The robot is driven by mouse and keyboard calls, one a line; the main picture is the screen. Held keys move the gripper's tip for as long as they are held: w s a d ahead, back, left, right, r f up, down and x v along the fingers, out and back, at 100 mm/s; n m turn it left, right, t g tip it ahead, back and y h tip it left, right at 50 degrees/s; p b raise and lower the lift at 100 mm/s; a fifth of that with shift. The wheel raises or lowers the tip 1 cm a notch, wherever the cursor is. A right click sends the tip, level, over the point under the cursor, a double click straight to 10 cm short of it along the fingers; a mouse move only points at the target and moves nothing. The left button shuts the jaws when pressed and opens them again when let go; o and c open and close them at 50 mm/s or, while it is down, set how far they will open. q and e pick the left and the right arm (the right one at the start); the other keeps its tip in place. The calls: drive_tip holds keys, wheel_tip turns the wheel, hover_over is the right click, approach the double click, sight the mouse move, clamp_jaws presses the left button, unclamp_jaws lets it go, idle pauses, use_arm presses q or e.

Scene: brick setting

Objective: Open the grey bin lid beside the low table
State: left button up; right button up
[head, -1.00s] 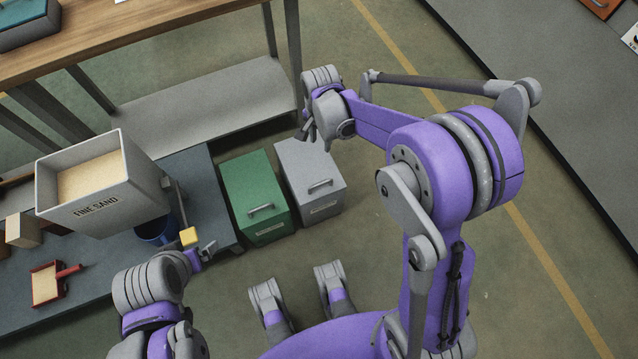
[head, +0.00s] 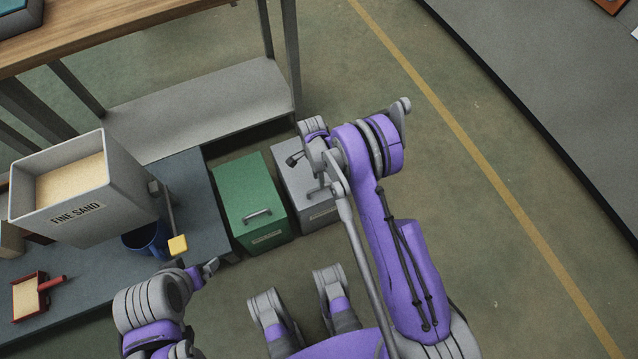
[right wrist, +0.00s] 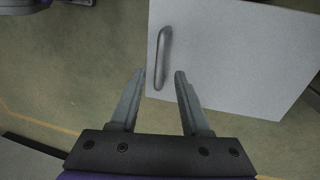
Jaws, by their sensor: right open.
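The grey bin's lid (head: 294,187) lies shut beside the green bin, and my right arm hides part of it. The lid's bar handle (head: 316,190) is near its front edge. In the right wrist view the pale lid (right wrist: 240,60) fills the upper right, with its handle (right wrist: 161,58) ahead of the fingertips. My right gripper (right wrist: 159,74) is open and empty, its two fingers lined up on either side of the handle's line. In the head view the right gripper (head: 296,159) is over the lid. My left gripper (head: 208,269) is near the low table (head: 205,205); its jaws are unclear.
The green bin (head: 243,190) stands close on the left of the grey one. The low table carries a sand container (head: 85,205), a blue bucket (head: 143,240) and a red dustpan (head: 30,295). A grey shelf (head: 200,105) is behind. Floor is clear to the right.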

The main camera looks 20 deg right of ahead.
drive_tip(key=shift+s+f, duration=0.2)
drive_tip(key=shift+f, duration=0.7)
drive_tip(key=shift+s+f, duration=0.15)
drive_tip(key=shift+f, duration=0.7)
clamp_jaws()
